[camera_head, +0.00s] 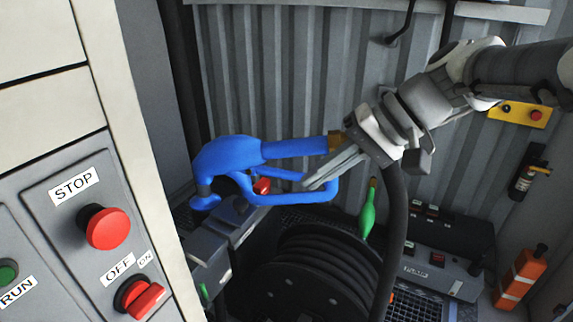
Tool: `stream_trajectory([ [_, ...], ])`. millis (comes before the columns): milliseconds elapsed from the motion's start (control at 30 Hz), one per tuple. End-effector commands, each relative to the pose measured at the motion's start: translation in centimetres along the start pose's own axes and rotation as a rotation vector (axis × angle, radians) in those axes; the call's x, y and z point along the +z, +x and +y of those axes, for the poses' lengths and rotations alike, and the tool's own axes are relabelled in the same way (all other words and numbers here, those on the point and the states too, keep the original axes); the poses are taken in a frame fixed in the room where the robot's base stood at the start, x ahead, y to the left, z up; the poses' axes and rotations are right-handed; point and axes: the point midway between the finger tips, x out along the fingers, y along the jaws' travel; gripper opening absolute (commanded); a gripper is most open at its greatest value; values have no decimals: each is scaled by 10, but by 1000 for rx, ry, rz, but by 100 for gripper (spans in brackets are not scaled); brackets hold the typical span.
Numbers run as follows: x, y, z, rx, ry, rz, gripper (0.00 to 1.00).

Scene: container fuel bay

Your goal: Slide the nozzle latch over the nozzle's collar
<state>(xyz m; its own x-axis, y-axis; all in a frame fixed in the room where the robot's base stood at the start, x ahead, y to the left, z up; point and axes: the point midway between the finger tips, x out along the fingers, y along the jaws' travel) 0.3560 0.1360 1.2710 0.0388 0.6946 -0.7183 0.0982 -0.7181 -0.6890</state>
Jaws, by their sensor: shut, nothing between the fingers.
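The blue nozzle (228,155) hangs left of centre, its spout pointing down to the left and its guard loop reaching right. A brass fitting (335,142) sits at its right end, close to my wrist and the dark hose. A red knob (262,186) shows just under the nozzle body; it may belong to the latch, but I cannot tell. The collar and the rest of the latch are not clearly visible. My gripper (309,185) is shut and empty, its fingertips at the blue guard loop. I cannot tell whether they touch it.
A grey panel with a red STOP button (103,227) and switch stands close at left. A hose reel (310,272) sits below the nozzle. A dark hose (393,235) hangs below my wrist, beside a green nozzle (367,214). A PUMP unit (430,268) stands lower right.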

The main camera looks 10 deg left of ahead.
Motion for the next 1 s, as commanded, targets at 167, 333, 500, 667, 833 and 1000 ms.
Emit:
stream_trajectory([
  [167,1,-2,20,-117,217,124,0],
  [333,-1,2,23,-144,264,148,0],
  [500,-4,28,19,-142,263,143,0],
  [667,-10,63,15,-141,260,140,0],
  [833,-15,97,11,-140,260,141,0],
  [1000,-22,115,-4,-141,258,143,0],
])
